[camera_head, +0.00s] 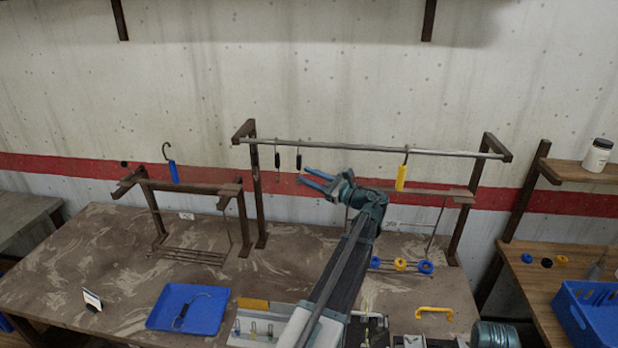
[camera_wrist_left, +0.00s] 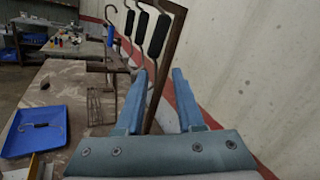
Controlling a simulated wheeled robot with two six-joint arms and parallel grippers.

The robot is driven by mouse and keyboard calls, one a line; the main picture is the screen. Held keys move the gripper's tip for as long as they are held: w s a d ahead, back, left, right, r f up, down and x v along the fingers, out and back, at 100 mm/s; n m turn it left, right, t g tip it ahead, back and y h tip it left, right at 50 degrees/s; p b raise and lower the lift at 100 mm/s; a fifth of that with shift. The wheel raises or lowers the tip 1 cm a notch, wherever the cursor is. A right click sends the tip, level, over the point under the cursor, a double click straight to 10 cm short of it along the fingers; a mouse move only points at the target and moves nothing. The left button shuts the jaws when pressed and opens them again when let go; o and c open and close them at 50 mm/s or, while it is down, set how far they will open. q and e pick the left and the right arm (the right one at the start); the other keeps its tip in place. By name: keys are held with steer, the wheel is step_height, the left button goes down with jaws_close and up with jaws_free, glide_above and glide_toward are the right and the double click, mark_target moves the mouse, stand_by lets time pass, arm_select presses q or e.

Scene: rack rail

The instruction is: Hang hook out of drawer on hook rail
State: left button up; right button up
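The hook rail (camera_head: 350,147) is a grey bar between two brown posts. The left wrist view shows three black handles, the nearest being a black-handled hook (camera_wrist_left: 159,36). My left gripper (camera_head: 310,181) is below the rail, just right of and below the black hooks. In the left wrist view its fingers (camera_wrist_left: 160,105) are apart with nothing between them. The drawer (camera_head: 250,338) at the front holds small hooks and is partly covered by my arm.
A blue tray (camera_head: 160,318) holds another hook. A yellow handle (camera_head: 434,310), ring-shaped items (camera_head: 400,264) and a blue crate (camera_head: 590,325) are at right. The table's left middle is clear.

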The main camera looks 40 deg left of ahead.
arm_select(q)
steer(key=d+f+b, duration=0.1)
steer(key=d, duration=1.2)
steer(key=shift+w+d, duration=0.3)
steer(key=shift+d, duration=0.05)
steer(key=shift+f, duration=0.15)
steer(key=s+d+f+n+t+h+b, duration=0.1)
steer(key=s+d+f+n+h, duration=0.1)
steer(key=s+d+f+h, duration=0.3)
steer(key=s+d+f+n+t+h, duration=0.1)
steer(key=s+d+f, duration=0.15)
steer(key=f, duration=0.45)
steer(key=s+d+f+n+h, duration=0.2)
steer(key=s+d+f+h, duration=0.2)
steer(key=d, duration=0.4)
steer(key=s+d+f+n+g+h+b, duration=0.1)
steer(key=s+d+f+n+h, duration=0.1)
steer(key=s+d+f+h, duration=0.2)
steer(key=s+d+f+n+h+b, duration=0.1)
steer(key=s+d+f, duration=0.5)
steer(key=d, duration=0.7)
steer(key=s+n+h, duration=0.1)
steer(key=s+h, duration=0.1)
steer(key=shift+s+d+f+n+g+h, duration=0.2)
steer(key=shift+s+d+n+g+h, duration=0.1)
steer(key=shift+s+d+h, duration=0.1)
